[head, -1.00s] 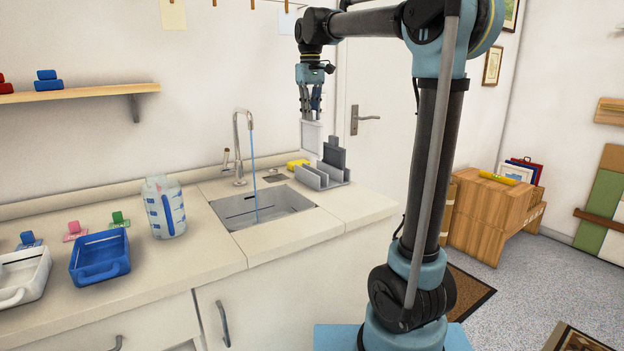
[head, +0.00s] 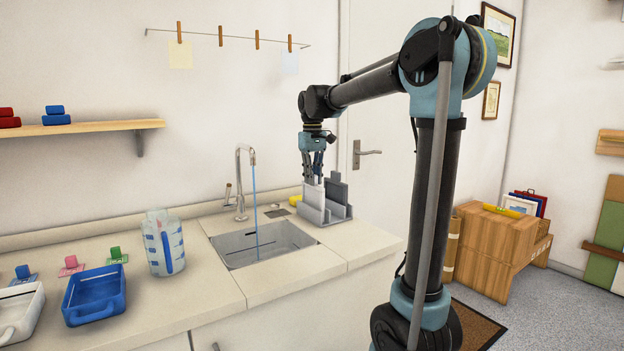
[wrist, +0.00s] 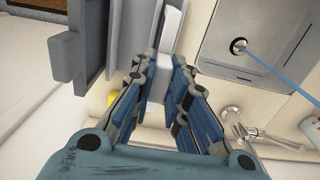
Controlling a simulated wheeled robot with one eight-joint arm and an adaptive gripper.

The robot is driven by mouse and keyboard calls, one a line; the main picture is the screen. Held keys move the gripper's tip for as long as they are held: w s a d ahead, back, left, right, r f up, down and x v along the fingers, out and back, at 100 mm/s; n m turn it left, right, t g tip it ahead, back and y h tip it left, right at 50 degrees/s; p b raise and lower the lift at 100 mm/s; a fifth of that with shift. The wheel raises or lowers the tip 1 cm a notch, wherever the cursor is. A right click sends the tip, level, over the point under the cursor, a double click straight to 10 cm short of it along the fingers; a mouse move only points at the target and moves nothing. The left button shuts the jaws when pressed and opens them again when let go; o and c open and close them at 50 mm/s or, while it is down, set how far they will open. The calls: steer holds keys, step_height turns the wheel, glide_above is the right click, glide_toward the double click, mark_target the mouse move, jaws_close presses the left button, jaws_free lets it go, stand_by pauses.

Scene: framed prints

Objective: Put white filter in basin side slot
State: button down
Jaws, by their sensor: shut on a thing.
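The white filter (head: 313,194) is an upright thin panel below my gripper (head: 313,180), at the left side of the grey rack (head: 340,212). My gripper is shut on its upper part; in the wrist view the filter (wrist: 170,28) shows as a pale strip beyond the fingers (wrist: 172,75). I cannot tell whether its lower edge sits in a rack slot. The basin (head: 237,251) is sunk in the counter left of the rack. A dark, narrow slot (head: 255,241) shows in its wall. A dark grey panel (head: 337,190) stands in the rack.
Water runs from the tap (head: 240,180) into the basin. A measuring jug (head: 163,243), a blue tray (head: 95,296) and a white tray (head: 20,312) stand on the left. The counter front right of the basin is clear.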

steer(key=c, duration=1.6)
jaws_free()
steer(key=shift+f, duration=0.1)
steer(key=shift+o, duration=0.2)
step_height(320, 180, up, 12)
steer(key=shift+s, duration=0.1)
